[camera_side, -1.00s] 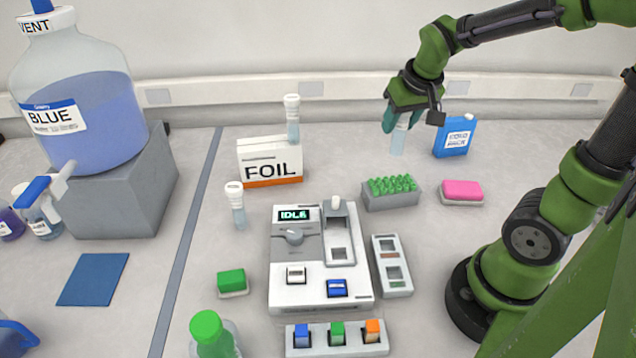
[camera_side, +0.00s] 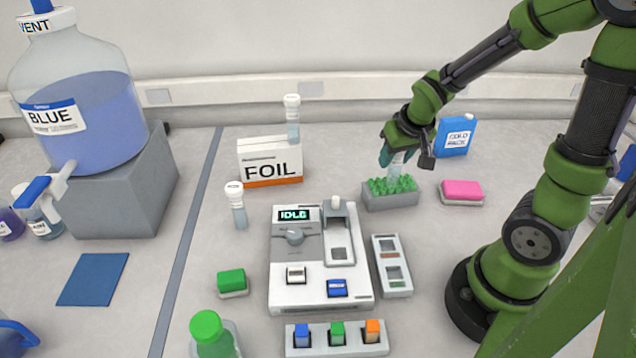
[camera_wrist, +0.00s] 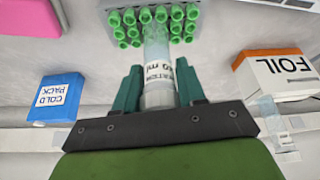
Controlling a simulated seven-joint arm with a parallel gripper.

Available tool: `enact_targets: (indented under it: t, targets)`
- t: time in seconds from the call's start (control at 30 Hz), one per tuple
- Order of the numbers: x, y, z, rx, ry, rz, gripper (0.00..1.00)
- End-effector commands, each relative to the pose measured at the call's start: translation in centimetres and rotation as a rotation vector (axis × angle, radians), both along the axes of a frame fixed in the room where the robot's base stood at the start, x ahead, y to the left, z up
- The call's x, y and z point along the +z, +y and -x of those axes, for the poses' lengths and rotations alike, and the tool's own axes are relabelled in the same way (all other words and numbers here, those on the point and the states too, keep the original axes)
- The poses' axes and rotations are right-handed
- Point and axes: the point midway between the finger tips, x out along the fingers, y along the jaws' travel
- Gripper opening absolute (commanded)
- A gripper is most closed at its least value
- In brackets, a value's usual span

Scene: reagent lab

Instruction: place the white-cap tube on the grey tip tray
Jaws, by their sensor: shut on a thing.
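The white-cap tube (camera_side: 396,168) is clear with a printed label. It is held between the fingers of my gripper (camera_side: 396,158), roughly upright in the side view. In the wrist view the tube (camera_wrist: 157,52) runs from my gripper (camera_wrist: 158,82) toward the green tips, its capped end between the fingers. The grey tip tray (camera_side: 392,203) holds rows of green tips and sits right below my gripper. The tube's lower end overlaps the tips in the side view; I cannot tell whether it touches them.
A pink sponge (camera_side: 462,190) and blue cold pack (camera_side: 454,138) stand right of the tray. The FOIL box (camera_side: 270,162) is to its left, with a similar capped tube (camera_side: 293,118) behind. Another tube (camera_side: 237,205) stands in front-left. The white IDLE device (camera_side: 318,270) lies nearer.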

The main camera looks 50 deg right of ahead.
Motion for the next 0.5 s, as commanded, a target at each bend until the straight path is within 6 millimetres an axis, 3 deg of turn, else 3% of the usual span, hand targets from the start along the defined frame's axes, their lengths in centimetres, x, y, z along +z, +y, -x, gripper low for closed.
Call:
enact_targets:
  t: [0.07,0.1,0.23,0.5]
  targets:
    - [-0.3,0.0,0.04,-0.001,0.002,-0.001,0.12]
    - [-0.27,0.01,0.03,-0.001,0.001,-0.001,0.44]
    - [-0.25,0.0,0.02,-0.001,0.001,-0.001,0.64]
    - [-0.2,0.01,0.01,0.0,0.001,0.0,0.65]
